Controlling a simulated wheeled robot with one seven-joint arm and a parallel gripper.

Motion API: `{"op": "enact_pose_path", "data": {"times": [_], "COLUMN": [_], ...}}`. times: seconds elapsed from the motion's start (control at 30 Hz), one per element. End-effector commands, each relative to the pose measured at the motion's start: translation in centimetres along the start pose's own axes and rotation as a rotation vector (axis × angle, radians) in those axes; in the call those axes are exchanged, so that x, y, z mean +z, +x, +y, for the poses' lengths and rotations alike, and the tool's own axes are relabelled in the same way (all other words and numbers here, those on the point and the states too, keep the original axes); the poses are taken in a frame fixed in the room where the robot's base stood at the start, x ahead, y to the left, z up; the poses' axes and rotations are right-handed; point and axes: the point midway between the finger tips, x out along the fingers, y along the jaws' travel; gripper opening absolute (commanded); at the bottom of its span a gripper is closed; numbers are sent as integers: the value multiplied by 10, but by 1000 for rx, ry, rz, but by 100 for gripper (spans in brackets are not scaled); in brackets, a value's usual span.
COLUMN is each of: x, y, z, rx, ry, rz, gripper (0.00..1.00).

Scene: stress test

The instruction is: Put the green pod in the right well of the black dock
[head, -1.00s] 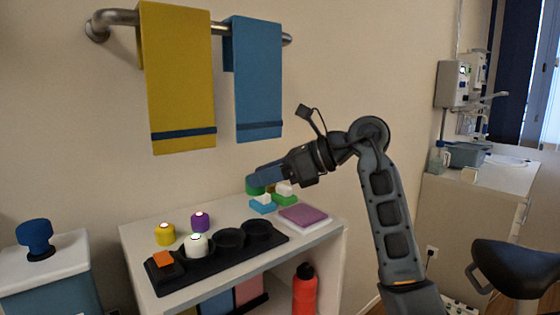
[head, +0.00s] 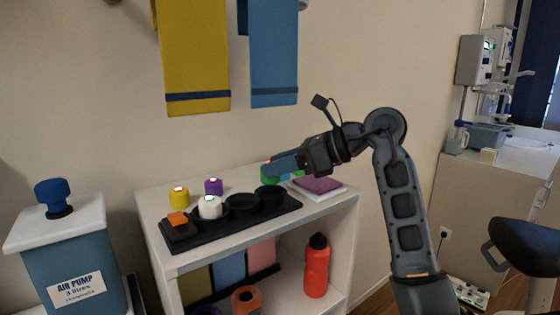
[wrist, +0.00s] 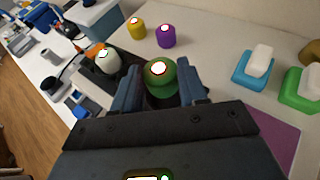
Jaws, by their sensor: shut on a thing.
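My gripper (wrist: 158,92) is shut on the green pod (wrist: 160,77), which has a white spot on top and sits upright between the fingers. In the head view the pod (head: 268,179) shows partly behind my fingers, just above and behind the dock's right end. The black dock (head: 235,229) lies on the white shelf unit. Its right well (head: 270,195) and middle well (head: 242,204) look empty. A white pod (head: 209,207) stands in the left well. An orange block (head: 178,219) is at the dock's left end. The pod's exact height above the dock is unclear.
A yellow pod (head: 180,196) and a purple pod (head: 213,187) stand behind the dock. A blue soap dish (wrist: 254,72), a green soap dish (wrist: 302,92) and a purple book (head: 318,185) lie to the right. Towels hang above; an air pump (head: 65,250) stands left.

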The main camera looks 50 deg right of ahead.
Motion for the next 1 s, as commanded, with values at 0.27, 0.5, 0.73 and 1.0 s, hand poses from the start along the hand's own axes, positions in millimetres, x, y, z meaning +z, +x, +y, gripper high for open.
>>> {"op": "enact_pose_path", "data": {"times": [0.27, 0.5, 0.73, 1.0], "x": [-19, -30, -31, -31], "y": [8, 12, 13, 13], "z": [0, -1, -1, -1], "rx": [0, 0, 0, 0], "ry": [0, -1, -1, -1], "rz": [0, 0, 0, 0], "gripper": [13, 13, 13, 13]}}
